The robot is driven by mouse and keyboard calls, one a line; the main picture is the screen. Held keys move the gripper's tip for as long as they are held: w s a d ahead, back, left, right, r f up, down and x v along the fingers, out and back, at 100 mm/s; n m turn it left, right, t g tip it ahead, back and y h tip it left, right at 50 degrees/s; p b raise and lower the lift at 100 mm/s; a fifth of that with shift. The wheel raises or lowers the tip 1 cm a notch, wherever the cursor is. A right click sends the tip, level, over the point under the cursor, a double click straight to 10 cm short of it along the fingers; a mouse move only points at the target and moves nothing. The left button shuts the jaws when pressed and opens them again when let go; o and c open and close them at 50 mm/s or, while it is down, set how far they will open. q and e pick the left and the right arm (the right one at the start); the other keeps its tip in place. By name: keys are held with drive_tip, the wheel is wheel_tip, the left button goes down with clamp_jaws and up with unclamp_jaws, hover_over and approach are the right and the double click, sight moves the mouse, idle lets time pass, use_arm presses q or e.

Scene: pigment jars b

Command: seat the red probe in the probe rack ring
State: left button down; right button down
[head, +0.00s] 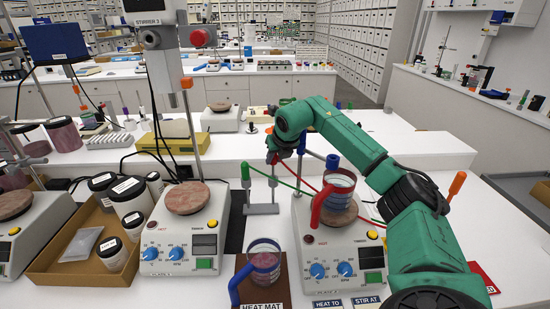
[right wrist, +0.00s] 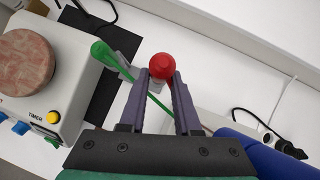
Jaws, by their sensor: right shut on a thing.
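The red probe shows in the right wrist view as a round red head (right wrist: 161,68) between the finger ends of my right gripper (right wrist: 161,82). The gripper is shut on it. My left gripper is out of view.
The right hot plate (head: 338,258) carries a beaker with a red handle (head: 320,204). Another beaker (head: 263,262) stands on the heat mat in front. The left hot plate (head: 180,245) and a brown tray (head: 60,262) are to the left. Cables run near the rack.

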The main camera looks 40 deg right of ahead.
drive_tip(key=shift+f+b, duration=1.85)
drive_tip(key=shift+f, duration=0.85)
drive_tip(key=c, duration=0.5)
unclamp_jaws()
drive_tip(key=shift+c, duration=0.2)
drive_tip(key=shift+r, duration=0.1)
drive_tip(key=b+v, duration=0.2)
drive_tip(key=v, duration=1.2)
drive_tip(key=shift+s+r, duration=0.15)
